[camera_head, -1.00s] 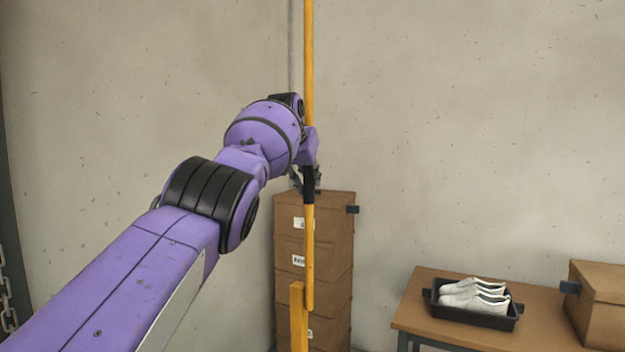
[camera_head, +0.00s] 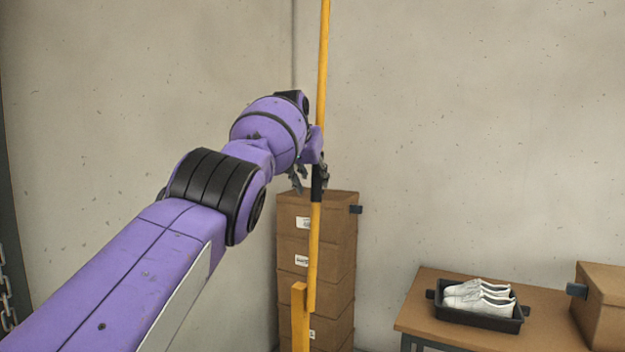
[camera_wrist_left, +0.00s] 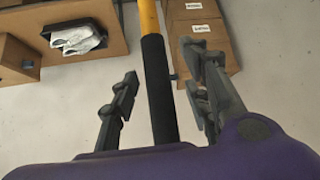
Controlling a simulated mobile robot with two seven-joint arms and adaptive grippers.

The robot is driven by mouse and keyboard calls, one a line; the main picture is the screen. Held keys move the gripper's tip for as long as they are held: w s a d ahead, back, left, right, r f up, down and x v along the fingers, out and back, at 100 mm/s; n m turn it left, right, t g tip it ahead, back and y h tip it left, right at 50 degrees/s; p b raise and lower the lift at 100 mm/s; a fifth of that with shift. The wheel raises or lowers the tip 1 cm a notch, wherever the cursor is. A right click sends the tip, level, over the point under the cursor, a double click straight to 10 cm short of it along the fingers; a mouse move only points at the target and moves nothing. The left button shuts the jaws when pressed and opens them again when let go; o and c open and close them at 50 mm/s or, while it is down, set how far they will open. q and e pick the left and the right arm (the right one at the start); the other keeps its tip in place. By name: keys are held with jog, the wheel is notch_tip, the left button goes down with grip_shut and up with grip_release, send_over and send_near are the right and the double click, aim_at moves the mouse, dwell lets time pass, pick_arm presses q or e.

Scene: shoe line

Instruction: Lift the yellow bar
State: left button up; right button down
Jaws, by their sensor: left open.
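The yellow bar (camera_head: 315,245) stands near upright in the head view, leaning slightly to the right at its top. A black grip section (camera_head: 317,182) is on it, beside my left gripper (camera_head: 308,178). A yellow post (camera_head: 300,318) is at the bar's lower end. In the left wrist view the black grip (camera_wrist_left: 157,90) lies between the two spread fingers of my left gripper (camera_wrist_left: 162,100). Gaps show on both sides of it. The left gripper is open. My right gripper is out of view.
A stack of brown boxes (camera_head: 335,265) stands behind the bar. At the right, a table (camera_head: 420,310) bears a black tray (camera_head: 480,316) with white shoes (camera_head: 480,292) and a brown box (camera_head: 603,305). A chain (camera_head: 5,290) hangs at the far left.

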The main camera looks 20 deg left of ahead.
pick_arm(q)
jog(key=shift+r, duration=0.1)
jog(key=shift+s+r, duration=0.4)
jog(key=shift+r, duration=0.15)
jog(key=v, duration=1)
jog(key=shift+s, duration=0.3)
jog(key=shift+d+r, duration=0.1)
